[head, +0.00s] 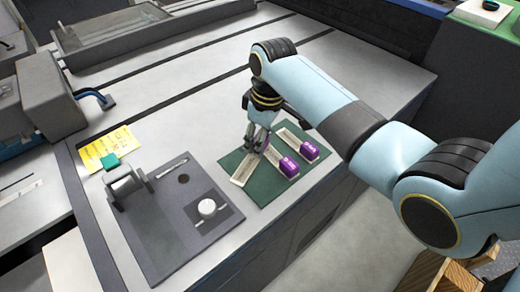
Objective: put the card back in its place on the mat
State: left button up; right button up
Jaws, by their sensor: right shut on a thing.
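My right gripper (257,145) is above the dark green mat (262,190). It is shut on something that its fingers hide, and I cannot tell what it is. Its tips are at the upper part of the leftmost white tray (243,173) on that mat; I cannot tell if they touch it. No card can be made out clearly in the fingers. A yellow sheet with writing (100,152) lies at the left of the worktop, with a teal block (111,162) at its lower edge. My left gripper is not in view.
Two purple units (290,167) (310,151) sit in trays on the green mat. A grey mat (160,235) to its left bears a grey device (127,186), a pale strip (172,166) and a white round piece (207,207). The worktop behind is mostly clear.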

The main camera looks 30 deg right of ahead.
jog(key=shift+f, duration=1.95)
jog(key=shift+f, duration=0.1)
jog(key=shift+f, duration=0.1)
jog(key=o, duration=1.2)
jog(key=shift+o, duration=0.2)
jog(key=shift+r, duration=0.4)
notch_tip(320, 180, up, 12)
jog(key=s+p, duration=0.1)
jog(key=shift+s+d+f, duration=0.15)
jog(key=shift+d+f, duration=0.1)
jog(key=shift+d, duration=0.15)
